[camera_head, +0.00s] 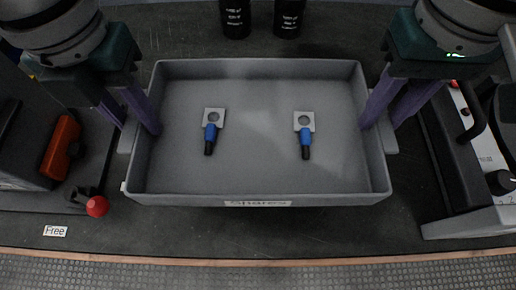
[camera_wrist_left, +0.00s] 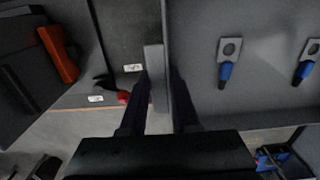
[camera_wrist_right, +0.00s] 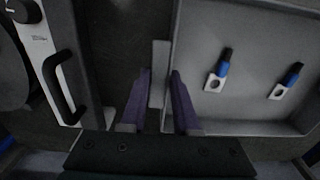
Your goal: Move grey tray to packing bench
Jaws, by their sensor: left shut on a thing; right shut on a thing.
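The grey tray (camera_head: 258,178) lies in the middle of the head view, with a "Spares" label on its front wall. Two cable lugs with blue sleeves, a left one (camera_head: 211,131) and a right one (camera_head: 305,134), lie on its floor. My left gripper (camera_head: 142,128) is shut on the tray's left side; the left wrist view shows its fingers either side of the tray's wall and handle (camera_wrist_left: 157,78). My right gripper (camera_head: 376,122) is shut on the right side; the right wrist view shows its fingers around the handle there (camera_wrist_right: 159,75). I cannot tell whether the tray is off the surface.
Two black cylinders (camera_head: 236,18) stand behind the tray. An orange-red item (camera_head: 61,147), a red knob (camera_head: 97,206) and a "Free" label (camera_head: 55,231) are at left. A device with a black handle and knob (camera_head: 499,183) stands at right. The dark surface ends at a wooden front edge (camera_head: 258,262).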

